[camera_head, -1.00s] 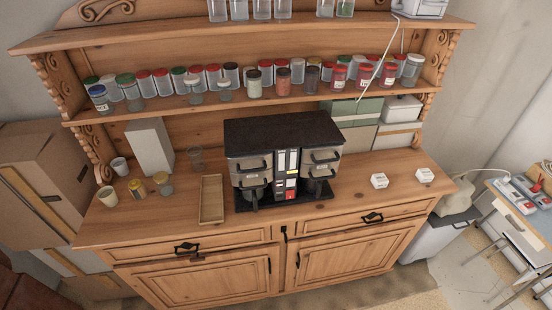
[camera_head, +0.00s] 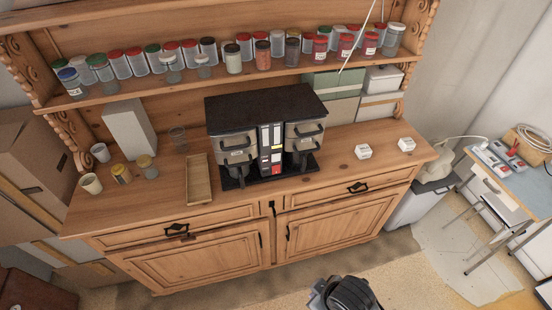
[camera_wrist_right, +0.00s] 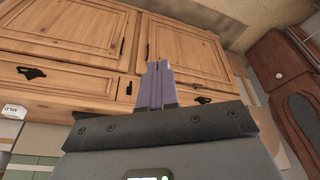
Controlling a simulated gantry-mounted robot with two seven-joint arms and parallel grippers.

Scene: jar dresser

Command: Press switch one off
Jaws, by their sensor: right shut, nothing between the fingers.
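Two small white switch boxes stand apart on the dresser's wooden top, right of the coffee machine. In the head view, one is the left switch box (camera_head: 363,152) and the other is the right switch box (camera_head: 406,145). I cannot read which is switch one. The wrist view shows one white switch box (camera_wrist_right: 13,112) with small dark marking, at the left edge. My right gripper (camera_wrist_right: 156,78) is shut and empty, with the dresser's doors and drawers behind it and clear of the switch box. My left gripper is not in view.
The dark coffee machine (camera_head: 265,130) and a wooden tray (camera_head: 199,180) stand left of the switches. Boxes (camera_head: 378,106) stand behind them under the jar shelf (camera_head: 200,98). The dresser top (camera_head: 335,172) around the switches is clear. Part of my arm shows at the bottom.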

